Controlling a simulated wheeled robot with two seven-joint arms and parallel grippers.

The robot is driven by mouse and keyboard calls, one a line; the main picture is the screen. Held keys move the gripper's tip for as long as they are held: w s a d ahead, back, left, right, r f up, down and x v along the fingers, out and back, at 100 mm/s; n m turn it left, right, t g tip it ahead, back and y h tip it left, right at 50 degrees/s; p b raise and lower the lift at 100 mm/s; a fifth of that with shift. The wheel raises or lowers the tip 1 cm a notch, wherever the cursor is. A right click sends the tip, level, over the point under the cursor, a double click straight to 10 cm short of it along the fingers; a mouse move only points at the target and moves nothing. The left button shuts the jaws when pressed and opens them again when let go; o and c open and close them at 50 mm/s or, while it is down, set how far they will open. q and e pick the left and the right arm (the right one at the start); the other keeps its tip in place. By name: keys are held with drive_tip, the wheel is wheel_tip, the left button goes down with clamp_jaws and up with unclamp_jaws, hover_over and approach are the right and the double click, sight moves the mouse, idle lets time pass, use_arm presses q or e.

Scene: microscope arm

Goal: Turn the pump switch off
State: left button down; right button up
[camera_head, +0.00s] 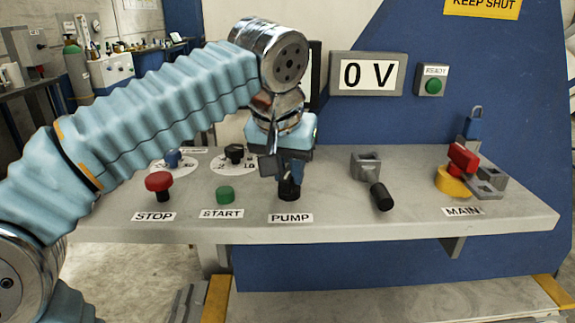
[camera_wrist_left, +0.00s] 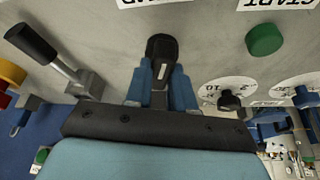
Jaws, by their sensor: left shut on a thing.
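The gripper hides part of the knob in the head view. My right gripper is not in view.
On the console (camera_head: 400,218), a red STOP button (camera_head: 158,182) and green START button (camera_head: 225,194) are to the left. A black-handled lever (camera_head: 381,196) and a red MAIN switch (camera_head: 462,158) are to the right. A display (camera_head: 368,74) reads 0 V.

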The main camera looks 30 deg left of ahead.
use_arm(q)
drive_tip(key=shift+d+f+n+g+y, duration=0.15)
drive_tip(key=shift+n+y, duration=0.15)
drive_tip(key=shift+n, duration=0.55)
drive_tip(key=shift+f+n+g+y, duration=0.15)
drive_tip(key=shift+n+y, duration=0.15)
drive_tip(key=shift+n, duration=0.55)
drive_tip(key=c, duration=1)
unclamp_jaws()
drive_tip(key=shift+o, duration=0.2)
drive_tip(key=shift+r, duration=0.1)
